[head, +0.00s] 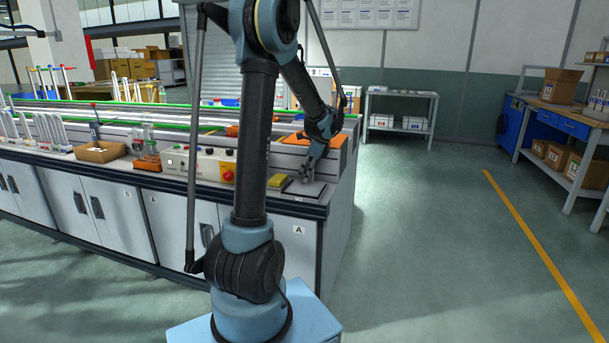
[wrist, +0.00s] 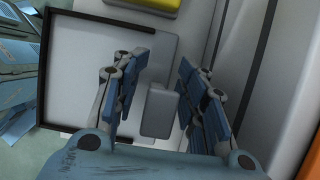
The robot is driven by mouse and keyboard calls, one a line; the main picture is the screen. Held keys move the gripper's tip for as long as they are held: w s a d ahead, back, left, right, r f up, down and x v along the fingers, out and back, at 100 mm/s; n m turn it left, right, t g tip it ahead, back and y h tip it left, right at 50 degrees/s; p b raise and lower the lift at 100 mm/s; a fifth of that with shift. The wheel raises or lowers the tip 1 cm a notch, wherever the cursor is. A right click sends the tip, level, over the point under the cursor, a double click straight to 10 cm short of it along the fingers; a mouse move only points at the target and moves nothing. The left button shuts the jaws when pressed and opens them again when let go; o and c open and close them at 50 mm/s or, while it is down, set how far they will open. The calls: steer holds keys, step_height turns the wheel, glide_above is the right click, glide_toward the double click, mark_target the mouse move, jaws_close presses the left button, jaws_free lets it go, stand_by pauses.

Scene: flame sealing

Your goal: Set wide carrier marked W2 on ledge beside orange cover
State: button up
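The wide carrier (head: 304,190), a flat grey plate with dark edges, lies on the bench top at the near right corner; a small W2 mark shows at its front. In the wrist view its pale plate (wrist: 85,75) and a grey grip block (wrist: 159,112) are visible. My gripper (head: 307,176) is low over the carrier. In the wrist view my gripper (wrist: 158,95) is open, one finger on each side of the block; I cannot tell whether they touch it. The orange cover (head: 328,142) lies behind on the bench; an orange edge shows at right in the wrist view (wrist: 311,155).
A yellow block (head: 277,181) sits just left of the carrier. Grey rails (head: 283,160) run along the bench behind. My arm hides part of the bench. The floor to the right is clear.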

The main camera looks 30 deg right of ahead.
steer(key=v, duration=1.2)
steer(key=s+a+f+n+g+h, duration=0.15)
steer(key=a+n, duration=0.45)
steer(key=a, duration=0.9)
steer(key=s+a+n, duration=0.3)
steer(key=a+n, duration=0.4)
steer(key=a, duration=0.7)
steer(key=s+a+f+n+h, duration=0.1)
steer(key=s+a+f+n, duration=1.2)
steer(key=s+a+n, duration=0.2)
steer(key=shift+s+f, duration=0.15)
steer(key=shift+s, duration=0.05)
steer(key=shift+w, duration=0.15)
